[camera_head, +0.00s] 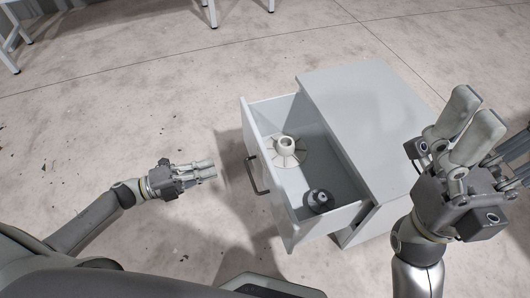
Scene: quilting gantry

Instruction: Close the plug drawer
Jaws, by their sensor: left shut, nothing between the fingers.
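The plug drawer (281,222) is pulled well out of a light grey cabinet (365,110), toward the left. Its dark bar handle (256,176) is on the drawer front. Inside lie a pale flanged piece (286,146) and a dark round piece (318,200). My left gripper (212,171) is shut and empty, with its fingers pointing right toward the handle. A gap shows between its fingertips and the handle. My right gripper (474,115) is raised at the right, beside the cabinet in the picture; its fingers lie close together, and whether they touch is unclear.
The concrete floor (110,120) is bare to the left of the drawer and behind the cabinet. White table legs (212,12) stand at the top edge. A dark object (516,148) is partly visible at the right edge behind my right gripper.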

